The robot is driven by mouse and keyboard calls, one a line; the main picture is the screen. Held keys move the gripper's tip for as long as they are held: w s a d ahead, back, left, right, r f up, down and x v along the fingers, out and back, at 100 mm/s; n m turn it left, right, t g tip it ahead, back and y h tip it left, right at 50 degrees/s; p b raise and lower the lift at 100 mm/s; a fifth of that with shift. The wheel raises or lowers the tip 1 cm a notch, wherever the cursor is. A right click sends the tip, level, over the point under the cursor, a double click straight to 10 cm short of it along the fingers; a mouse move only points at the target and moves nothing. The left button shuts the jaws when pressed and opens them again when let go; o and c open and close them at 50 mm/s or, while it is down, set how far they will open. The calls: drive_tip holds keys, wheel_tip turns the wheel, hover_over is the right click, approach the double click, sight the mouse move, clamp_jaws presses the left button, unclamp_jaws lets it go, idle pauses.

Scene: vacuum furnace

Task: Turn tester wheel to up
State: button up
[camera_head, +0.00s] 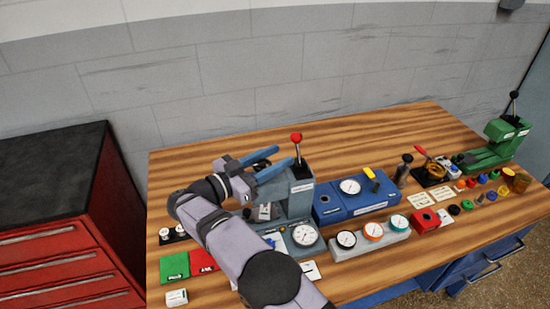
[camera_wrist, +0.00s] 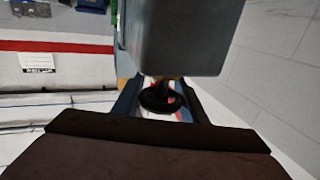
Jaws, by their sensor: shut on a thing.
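The tester is a grey-blue machine (camera_head: 301,198) on the wooden bench, with a red-ball lever (camera_head: 297,138) on top and a white round dial (camera_head: 304,235) at its front. My gripper (camera_head: 285,156) has its blue fingers at the tester's upper left, close to the lever. In the wrist view the tester's grey block (camera_wrist: 178,40) fills the upper middle. A dark round part (camera_wrist: 158,97), which looks like the tester wheel, sits between my fingers, and they are shut on it. The wheel is hidden in the head view, and its turn angle cannot be told.
A blue box with a dial (camera_head: 358,207) and a grey strip of gauges (camera_head: 370,240) stand right of the tester. Green (camera_head: 175,267) and red pads lie at the front left. A green press (camera_head: 497,147) stands far right. The bench behind the tester is clear.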

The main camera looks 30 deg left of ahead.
sight(254, 169)
drive_tip(key=o, duration=1.1)
drive_tip(key=shift+c, duration=0.2)
drive_tip(key=shift+s, duration=0.1)
drive_tip(key=b+v, duration=0.2)
drive_tip(key=v, duration=0.4)
drive_tip(key=shift+s+a, duration=0.25)
drive_tip(key=shift+s, duration=0.3)
